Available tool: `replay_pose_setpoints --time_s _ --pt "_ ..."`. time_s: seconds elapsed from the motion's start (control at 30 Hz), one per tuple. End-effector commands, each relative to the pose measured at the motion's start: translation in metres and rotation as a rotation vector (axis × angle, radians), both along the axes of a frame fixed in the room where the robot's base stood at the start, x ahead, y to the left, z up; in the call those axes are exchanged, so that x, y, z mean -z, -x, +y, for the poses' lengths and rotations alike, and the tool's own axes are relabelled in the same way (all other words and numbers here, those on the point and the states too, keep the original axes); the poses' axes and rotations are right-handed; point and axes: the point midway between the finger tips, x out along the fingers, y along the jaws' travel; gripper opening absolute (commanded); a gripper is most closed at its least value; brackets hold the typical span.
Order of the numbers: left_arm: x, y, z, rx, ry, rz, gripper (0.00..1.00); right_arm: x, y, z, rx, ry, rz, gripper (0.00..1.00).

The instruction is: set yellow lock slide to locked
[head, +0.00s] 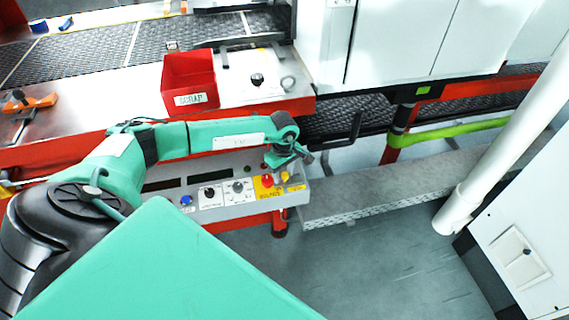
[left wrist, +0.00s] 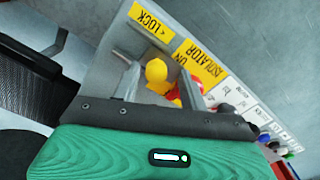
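The yellow lock slide (head: 285,177) is a small yellow knob at the right end of the control panel (head: 243,211). It also shows in the left wrist view (left wrist: 156,70), beside the yellow "LOCK" label (left wrist: 150,27) and the "ISOLATOR" label (left wrist: 202,62). A red knob (head: 267,181) sits just left of it in the head view; red also shows behind it in the wrist view. My left gripper (head: 289,168) is over this end of the panel. In the wrist view its two fingers (left wrist: 160,85) are apart, with the yellow knob between them; I cannot tell whether they touch it. My right gripper is out of view.
A blue button (head: 186,200) and black selector knobs (head: 209,191) are further left on the panel. A red scrap bin (head: 188,83) stands behind my left arm, beside a white control plate (head: 245,84). The mesh belt (head: 170,42) runs behind. Open floor (head: 380,260) lies right of the panel.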

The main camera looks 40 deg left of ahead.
Motion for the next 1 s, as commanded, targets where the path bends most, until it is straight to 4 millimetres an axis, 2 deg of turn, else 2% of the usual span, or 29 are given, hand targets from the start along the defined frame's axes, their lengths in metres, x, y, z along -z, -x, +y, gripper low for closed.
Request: replay_pose_setpoints --time_s 0.33,0.47,0.57,1.0 --pt "0.000 0.000 0.000 0.000 0.000 0.000 0.45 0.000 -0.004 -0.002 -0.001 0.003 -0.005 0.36" --pt "-0.007 -0.001 0.000 0.001 0.000 -0.001 0.45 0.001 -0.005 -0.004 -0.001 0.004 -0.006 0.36" --pt "-0.020 -0.001 0.000 0.000 0.000 -0.003 0.45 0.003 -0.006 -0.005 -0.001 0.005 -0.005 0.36" --pt "-0.114 0.000 0.000 0.001 0.000 -0.003 0.45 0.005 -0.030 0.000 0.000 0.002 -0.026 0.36"
